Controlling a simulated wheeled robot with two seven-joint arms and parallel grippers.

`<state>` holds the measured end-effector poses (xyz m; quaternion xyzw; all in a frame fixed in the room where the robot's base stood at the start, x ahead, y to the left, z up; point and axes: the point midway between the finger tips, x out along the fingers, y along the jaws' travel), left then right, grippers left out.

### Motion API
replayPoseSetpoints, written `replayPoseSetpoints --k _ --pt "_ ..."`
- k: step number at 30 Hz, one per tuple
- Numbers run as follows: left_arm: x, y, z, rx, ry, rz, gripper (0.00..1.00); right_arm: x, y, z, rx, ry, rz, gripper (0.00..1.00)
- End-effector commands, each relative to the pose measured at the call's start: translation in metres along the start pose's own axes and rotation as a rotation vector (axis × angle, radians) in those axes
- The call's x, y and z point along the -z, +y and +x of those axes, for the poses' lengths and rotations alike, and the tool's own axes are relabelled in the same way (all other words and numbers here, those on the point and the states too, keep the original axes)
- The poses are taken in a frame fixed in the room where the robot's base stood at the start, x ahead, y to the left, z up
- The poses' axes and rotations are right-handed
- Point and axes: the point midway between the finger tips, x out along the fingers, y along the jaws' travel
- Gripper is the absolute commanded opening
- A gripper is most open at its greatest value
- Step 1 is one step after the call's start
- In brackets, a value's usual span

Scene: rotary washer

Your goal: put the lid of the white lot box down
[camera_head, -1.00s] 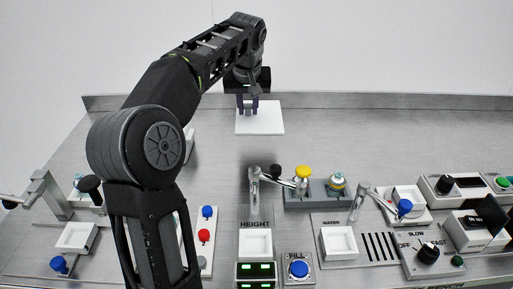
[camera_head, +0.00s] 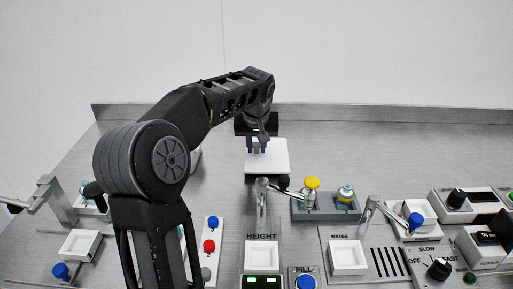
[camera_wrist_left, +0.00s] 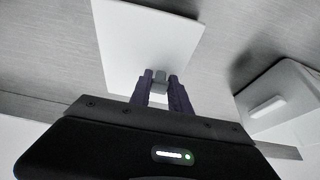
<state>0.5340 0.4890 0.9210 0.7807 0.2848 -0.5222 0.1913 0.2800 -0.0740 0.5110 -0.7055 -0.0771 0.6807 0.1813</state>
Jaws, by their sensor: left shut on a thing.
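The white lid (camera_head: 280,162) is a flat square plate near the back middle of the steel bench in the head view. My left gripper (camera_head: 262,146) points down over it and is shut on its small grey knob. In the left wrist view the lid (camera_wrist_left: 135,45) shows flat under my left gripper (camera_wrist_left: 160,84), with the knob between the fingers. I cannot tell whether the lid touches the bench or hangs just above it. No open white box shows clearly under the lid. My right gripper is not in view.
A white box with a raised bar on top (camera_wrist_left: 275,110) stands beside the lid in the left wrist view. The bench's back right is clear.

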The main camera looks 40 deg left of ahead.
Motion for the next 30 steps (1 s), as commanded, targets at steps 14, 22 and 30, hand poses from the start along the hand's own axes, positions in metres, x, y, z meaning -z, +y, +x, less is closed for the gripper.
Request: replayPoseSetpoints --k 14,22,30 --pt "-0.0031 0.0000 0.0078 0.000 0.001 0.000 0.25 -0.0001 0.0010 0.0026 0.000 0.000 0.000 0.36" --pt "-0.0029 -0.0001 0.0075 0.000 0.001 0.000 0.45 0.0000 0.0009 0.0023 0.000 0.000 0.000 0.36" --pt "-0.0019 -0.0001 0.0052 0.000 0.001 0.000 0.45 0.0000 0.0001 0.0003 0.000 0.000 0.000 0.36"
